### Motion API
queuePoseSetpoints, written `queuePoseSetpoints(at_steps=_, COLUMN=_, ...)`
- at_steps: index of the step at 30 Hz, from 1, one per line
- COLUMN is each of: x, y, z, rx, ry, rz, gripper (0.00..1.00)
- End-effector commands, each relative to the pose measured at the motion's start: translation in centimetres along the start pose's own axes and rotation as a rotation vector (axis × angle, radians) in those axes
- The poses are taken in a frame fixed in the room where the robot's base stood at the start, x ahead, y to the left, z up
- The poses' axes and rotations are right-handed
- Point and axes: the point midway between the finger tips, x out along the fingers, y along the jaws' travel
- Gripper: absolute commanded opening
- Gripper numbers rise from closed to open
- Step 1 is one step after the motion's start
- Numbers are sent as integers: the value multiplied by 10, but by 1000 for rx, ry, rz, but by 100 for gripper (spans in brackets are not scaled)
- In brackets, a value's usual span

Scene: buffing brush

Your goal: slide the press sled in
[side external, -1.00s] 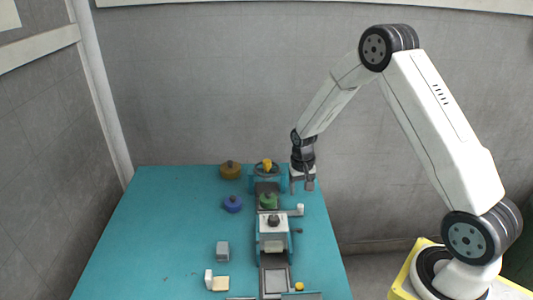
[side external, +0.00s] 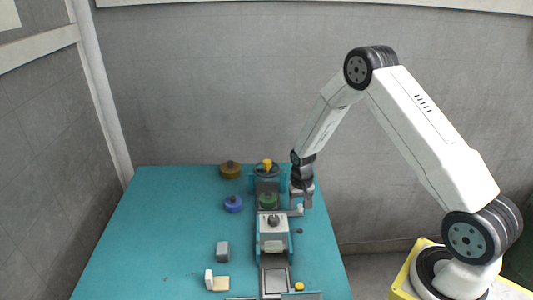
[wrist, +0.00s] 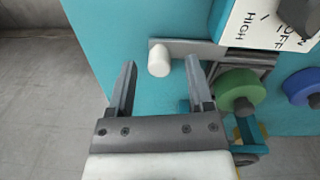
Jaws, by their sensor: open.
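A grey bar (wrist: 215,48) with a white peg (wrist: 158,62) at its end sticks out beside the white control box (wrist: 272,18). I cannot tell for sure whether the bar and peg belong to the press sled. In the side view the white peg (side external: 300,208) shows at the right of the track (side external: 266,187), between the green knobbed disc (side external: 267,201) and the box (side external: 273,228). My gripper (wrist: 161,64) is open and empty, its fingers on either side of the peg in the wrist view. In the side view my gripper (side external: 301,203) is just above the peg; contact is unclear.
A blue disc (side external: 232,204) and a brown disc (side external: 230,170) lie left of the track. A handwheel with a yellow knob (side external: 267,164) stands at the far end. A grey block (side external: 222,251) and a cream piece (side external: 219,284) lie near the front left. The table's left side is clear.

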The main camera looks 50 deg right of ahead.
Motion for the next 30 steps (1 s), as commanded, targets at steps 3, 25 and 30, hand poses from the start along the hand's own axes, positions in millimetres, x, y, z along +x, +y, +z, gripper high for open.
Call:
queuePoseSetpoints(at_steps=3, x=9, y=0, z=0, rx=0, ry=0, rz=0, gripper=67)
queuePoseSetpoints(at_steps=25, x=14, y=0, z=0, rx=0, ry=0, rz=0, gripper=0)
queuePoseSetpoints(at_steps=30, x=14, y=0, z=0, rx=0, ry=0, rz=0, gripper=0)
